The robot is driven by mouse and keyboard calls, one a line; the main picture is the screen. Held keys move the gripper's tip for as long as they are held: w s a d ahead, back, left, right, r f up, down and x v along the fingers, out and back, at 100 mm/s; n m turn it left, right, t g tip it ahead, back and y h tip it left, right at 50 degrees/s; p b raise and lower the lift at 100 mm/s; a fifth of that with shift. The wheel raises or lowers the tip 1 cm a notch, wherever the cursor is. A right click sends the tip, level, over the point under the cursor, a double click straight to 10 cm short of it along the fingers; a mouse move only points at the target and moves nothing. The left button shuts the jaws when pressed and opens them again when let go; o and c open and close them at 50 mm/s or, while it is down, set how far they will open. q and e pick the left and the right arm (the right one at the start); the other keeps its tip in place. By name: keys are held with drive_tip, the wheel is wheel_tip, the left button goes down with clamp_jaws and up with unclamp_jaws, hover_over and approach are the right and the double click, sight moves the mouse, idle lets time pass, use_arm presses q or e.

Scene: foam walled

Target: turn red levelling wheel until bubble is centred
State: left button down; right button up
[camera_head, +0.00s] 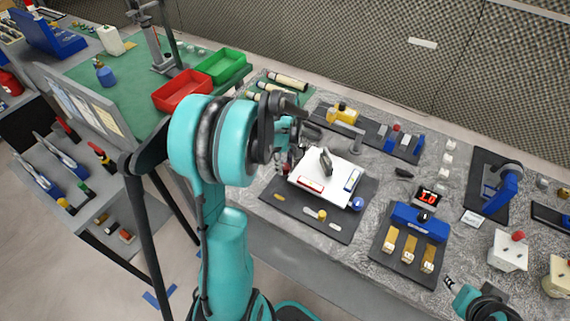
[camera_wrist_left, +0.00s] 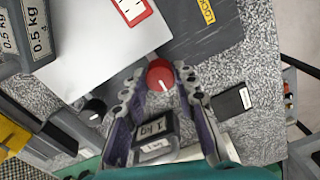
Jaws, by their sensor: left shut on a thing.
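The white levelling plate (camera_head: 330,172) stands on a dark mat, with a red-framed vial (camera_head: 311,185) and a blue-framed vial (camera_head: 352,180). The red vial also shows in the left wrist view (camera_wrist_left: 132,9); no bubble can be made out. The red levelling wheel (camera_wrist_left: 160,75) has a white mark and sits at the plate's edge. My left gripper (camera_wrist_left: 160,78) is shut on the red wheel, a fingertip on either side. In the head view my left gripper (camera_head: 288,150) is partly hidden by its own arm.
A blue knob (camera_head: 357,203) is at the plate's right corner. A 1 kg weight (camera_wrist_left: 155,138) shows between the finger bases in the wrist view. Red (camera_head: 183,90) and green (camera_head: 222,66) trays are at the back left.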

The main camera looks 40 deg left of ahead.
sight(285, 166)
use_arm(q)
drive_tip(key=shift+m, duration=0.6)
drive_tip(key=c, duration=1.2)
unclamp_jaws()
drive_tip(key=shift+r, duration=0.1)
wheel_tip(285, 166, up, 12)
drive_tip(key=shift+f, duration=0.1)
drive_tip(key=s+d+m+t, duration=0.2)
drive_tip(key=s+d+m, duration=0.1)
drive_tip(key=d, duration=0.3)
drive_tip(key=s+d+m+t, duration=0.2)
drive_tip(key=s+d+m, duration=0.2)
drive_tip(key=d+m, duration=0.2)
drive_tip(key=s+d+f+m+t, duration=0.1)
drive_tip(key=s+d+m+t, duration=0.2)
drive_tip(key=d, duration=0.5)
drive_tip(key=shift+s+d+m+b, duration=0.1)
drive_tip(key=shift+s+m+b, duration=0.3)
drive_tip(key=shift+m, duration=0.7)
